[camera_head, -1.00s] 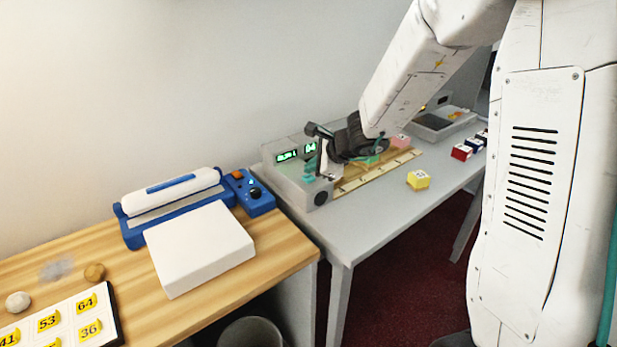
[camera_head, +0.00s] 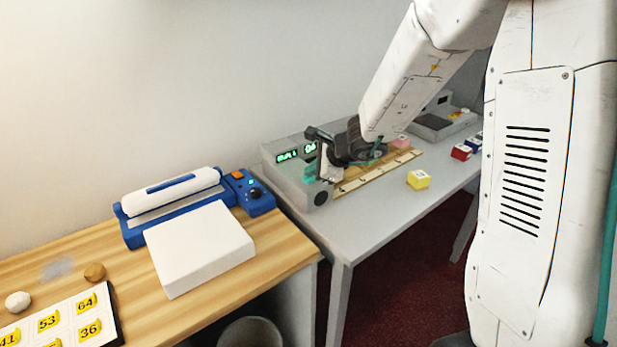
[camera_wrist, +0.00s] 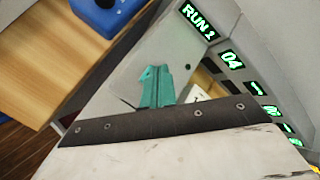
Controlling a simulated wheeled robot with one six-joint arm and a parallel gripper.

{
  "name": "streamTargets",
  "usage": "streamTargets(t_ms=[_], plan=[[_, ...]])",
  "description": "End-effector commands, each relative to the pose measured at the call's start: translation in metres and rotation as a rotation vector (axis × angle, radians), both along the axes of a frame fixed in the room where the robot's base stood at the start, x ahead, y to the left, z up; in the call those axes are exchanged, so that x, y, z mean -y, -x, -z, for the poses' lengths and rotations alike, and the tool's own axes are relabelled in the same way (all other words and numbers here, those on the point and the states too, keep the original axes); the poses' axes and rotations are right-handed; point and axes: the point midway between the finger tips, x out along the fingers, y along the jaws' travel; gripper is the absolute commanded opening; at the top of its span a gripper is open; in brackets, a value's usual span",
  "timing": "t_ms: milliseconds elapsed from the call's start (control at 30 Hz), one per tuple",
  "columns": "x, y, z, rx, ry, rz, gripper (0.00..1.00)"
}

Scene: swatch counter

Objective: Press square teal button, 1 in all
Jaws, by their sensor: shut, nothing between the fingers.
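My gripper (camera_head: 312,172) is over the near left end of a grey machine (camera_head: 315,196) on the grey table. In the wrist view its teal fingers (camera_wrist: 156,72) are together and empty, reaching down toward the machine's grey top. The gripper and a dark wrist part cover much of that top. I cannot make out the square teal button apart from the teal fingers, nor tell whether they touch it. Green lit displays (camera_wrist: 199,21) on the machine's upright panel show RUN and a number.
A wooden counter (camera_head: 215,295) at left holds a blue-and-white device (camera_head: 180,200) and a white block (camera_head: 200,247). Right of the machine, a yellow block (camera_head: 418,180) and a red block (camera_head: 461,152) lie on the grey table. A wall stands close behind.

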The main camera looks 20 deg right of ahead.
Motion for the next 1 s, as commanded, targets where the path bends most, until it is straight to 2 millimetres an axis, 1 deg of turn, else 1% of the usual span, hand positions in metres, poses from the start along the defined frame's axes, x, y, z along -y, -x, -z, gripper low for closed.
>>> streamTargets(t_ms=[333,600,1000], plan=[[0.0,0.0,0.005,-0.001,-0.001,0.0,0.0],[0.0,0.0,0.004,0.0,-0.001,0.001,0.0],[0.0,0.0,-0.013,0.0,0.0,0.0,0.0]])
